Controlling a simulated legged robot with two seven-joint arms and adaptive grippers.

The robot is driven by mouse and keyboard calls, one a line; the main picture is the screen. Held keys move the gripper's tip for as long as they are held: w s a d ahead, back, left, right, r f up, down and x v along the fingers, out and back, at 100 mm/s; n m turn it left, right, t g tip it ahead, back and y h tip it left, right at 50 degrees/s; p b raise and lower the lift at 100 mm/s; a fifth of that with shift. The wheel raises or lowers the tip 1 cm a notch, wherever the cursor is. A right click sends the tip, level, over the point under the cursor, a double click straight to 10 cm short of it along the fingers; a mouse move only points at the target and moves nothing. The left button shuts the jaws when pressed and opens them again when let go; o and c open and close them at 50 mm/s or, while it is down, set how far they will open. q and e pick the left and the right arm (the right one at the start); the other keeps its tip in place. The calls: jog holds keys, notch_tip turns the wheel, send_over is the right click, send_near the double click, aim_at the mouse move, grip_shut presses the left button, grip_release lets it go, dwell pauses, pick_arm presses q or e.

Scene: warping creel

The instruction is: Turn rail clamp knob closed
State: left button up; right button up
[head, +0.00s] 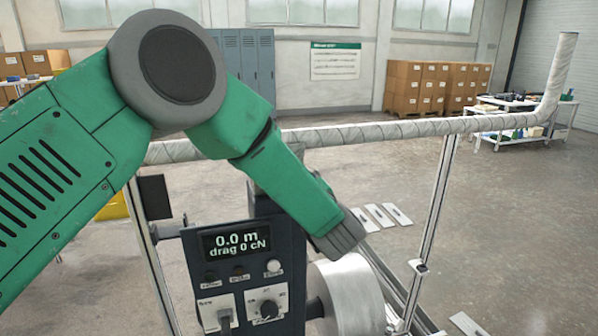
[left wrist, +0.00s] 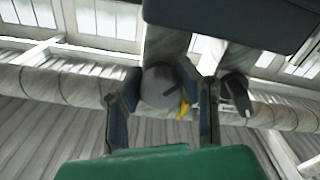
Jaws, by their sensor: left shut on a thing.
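My left gripper (head: 342,238) reaches over the upper right side of a dark machine post (head: 268,228) in the head view. In the left wrist view its two fingers (left wrist: 166,112) stand on either side of a round grey knob (left wrist: 158,88), and it is shut on this knob. A yellow mark shows at the knob's right edge. A dark lever-like part (left wrist: 237,92) is just right of the fingers. In the head view the knob is hidden behind my gripper. How far the knob is turned cannot be told. My right gripper is not in view.
A display panel (head: 236,243) reads 0.0 m and drag 0 cN. A pale roller (head: 352,295) sits below my gripper. A wrapped horizontal pipe (head: 385,130) crosses behind, with a metal upright (head: 436,225) at right. Open floor lies beyond.

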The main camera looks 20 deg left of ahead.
pick_arm(q)
jog(key=m+p, duration=0.1)
jog(key=m, duration=0.2)
jog(key=m+p, duration=0.1)
jog(key=m, duration=0.1)
jog(key=shift+s+d+f+m+p, duration=0.1)
jog(key=shift+s+f+m+p, duration=0.2)
jog(key=shift+f+p, duration=0.1)
grip_shut()
jog(key=shift+f+m+p, duration=0.1)
jog(key=shift+m+p, duration=0.2)
jog(key=shift+m, duration=1.9)
jog(key=o, duration=1.1)
grip_release()
jog(key=shift+o, duration=0.4)
jog(key=shift+r, duration=0.4)
